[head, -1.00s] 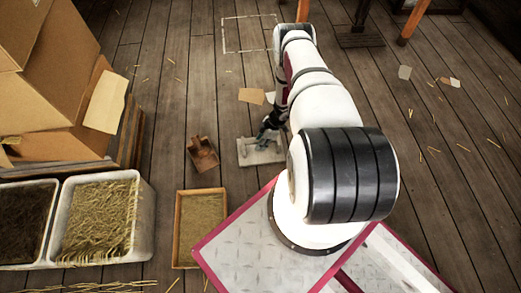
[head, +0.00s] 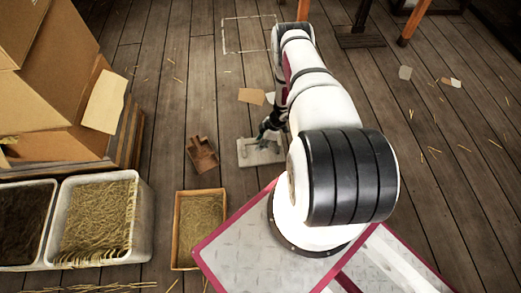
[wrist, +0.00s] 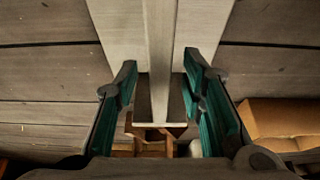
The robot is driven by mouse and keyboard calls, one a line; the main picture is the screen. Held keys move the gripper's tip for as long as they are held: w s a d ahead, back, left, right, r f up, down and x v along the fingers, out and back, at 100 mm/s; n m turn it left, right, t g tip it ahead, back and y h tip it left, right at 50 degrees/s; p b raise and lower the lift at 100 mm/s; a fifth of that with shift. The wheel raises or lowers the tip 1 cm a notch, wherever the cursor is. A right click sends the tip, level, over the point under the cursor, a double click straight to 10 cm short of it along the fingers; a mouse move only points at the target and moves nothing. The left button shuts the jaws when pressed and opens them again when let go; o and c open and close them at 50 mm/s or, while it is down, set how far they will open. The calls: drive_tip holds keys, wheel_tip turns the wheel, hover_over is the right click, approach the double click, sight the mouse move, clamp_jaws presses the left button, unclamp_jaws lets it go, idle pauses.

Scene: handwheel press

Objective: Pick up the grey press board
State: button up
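The grey press board (head: 262,157) lies on the plank floor in front of my base in the head view. In the wrist view it shows as a pale flat plate (wrist: 118,30) with a raised rib (wrist: 160,50) along its middle. My gripper (wrist: 160,72) is open, with one teal-padded finger on each side of the rib. Gaps show between the rib and both pads, so it holds nothing. In the head view my gripper (head: 268,132) is small and dark over the board, and my arm hides part of that area.
A brown wooden scoop-like piece (head: 202,155) lies left of the board. A shallow wooden tray (head: 177,230), a white bin of straw (head: 147,215) and cardboard boxes (head: 45,90) stand further left. A tan card (head: 251,96) lies beyond the board. Floor on the right is mostly clear.

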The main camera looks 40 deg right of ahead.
idle(0.3)
clamp_jaws()
drive_tip(key=shift+r+p, duration=0.2)
drive_tip(key=shift+p, duration=0.15)
